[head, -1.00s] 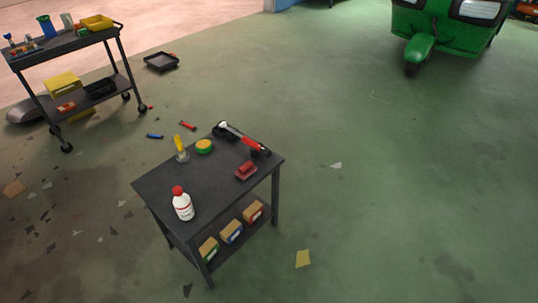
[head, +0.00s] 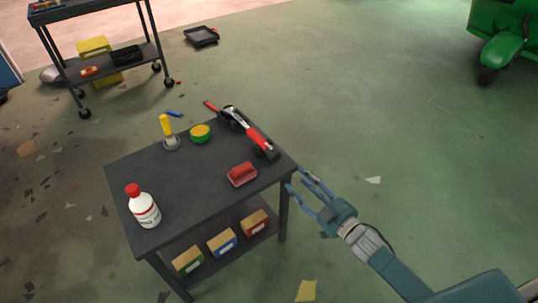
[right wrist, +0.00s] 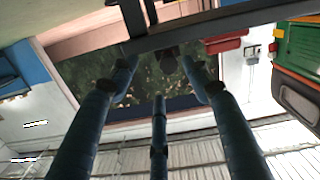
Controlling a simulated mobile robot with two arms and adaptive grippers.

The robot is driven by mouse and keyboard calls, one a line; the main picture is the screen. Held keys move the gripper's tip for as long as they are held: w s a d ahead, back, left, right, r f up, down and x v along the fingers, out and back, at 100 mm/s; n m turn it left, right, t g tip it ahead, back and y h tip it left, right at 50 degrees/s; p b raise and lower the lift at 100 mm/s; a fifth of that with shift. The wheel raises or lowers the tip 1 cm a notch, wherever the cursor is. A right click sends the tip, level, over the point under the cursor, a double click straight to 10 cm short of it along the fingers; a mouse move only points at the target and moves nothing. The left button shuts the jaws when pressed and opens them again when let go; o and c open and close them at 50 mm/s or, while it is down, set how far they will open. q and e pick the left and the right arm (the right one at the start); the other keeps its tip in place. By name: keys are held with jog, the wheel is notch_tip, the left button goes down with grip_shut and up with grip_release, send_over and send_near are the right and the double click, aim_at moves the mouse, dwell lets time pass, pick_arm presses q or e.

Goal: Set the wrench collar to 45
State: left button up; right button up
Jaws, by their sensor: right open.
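The wrench (head: 250,133), with a red grip and a metal head, lies along the right back edge of the dark table (head: 190,185), resting on dark supports. Its collar and scale are too small to read. My right gripper (head: 300,185) is open and empty, just off the table's right corner, below and to the right of the wrench grip. In the right wrist view its blue fingers (right wrist: 160,85) stand apart with nothing between them. The left gripper is not in view.
On the table stand a white bottle (head: 145,208), a red block (head: 242,174), a green-yellow tin (head: 201,133) and a yellow-handled tool (head: 168,132). Several small boxes (head: 222,243) sit on the lower shelf. A cart (head: 110,62) and a green rickshaw (head: 508,45) stand farther off.

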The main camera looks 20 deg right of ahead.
aim_at(277, 157)
pick_arm(q)
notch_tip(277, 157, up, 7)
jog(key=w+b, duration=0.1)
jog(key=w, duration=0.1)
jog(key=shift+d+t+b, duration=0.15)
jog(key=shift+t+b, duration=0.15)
jog(key=shift+b, duration=0.1)
pick_arm(e)
jog(key=shift+n+y, duration=0.3)
jog(key=shift+y, duration=0.1)
jog(key=x, duration=0.4)
jog(key=r+x, duration=0.1)
jog(key=x, duration=0.3)
jog(key=r+x, duration=0.1)
jog(key=x, duration=0.3)
jog(key=shift+s+a+r, duration=0.1)
jog(key=shift+a+r, duration=0.15)
jog(key=shift+c, duration=0.3)
jog(key=c, duration=1.1)
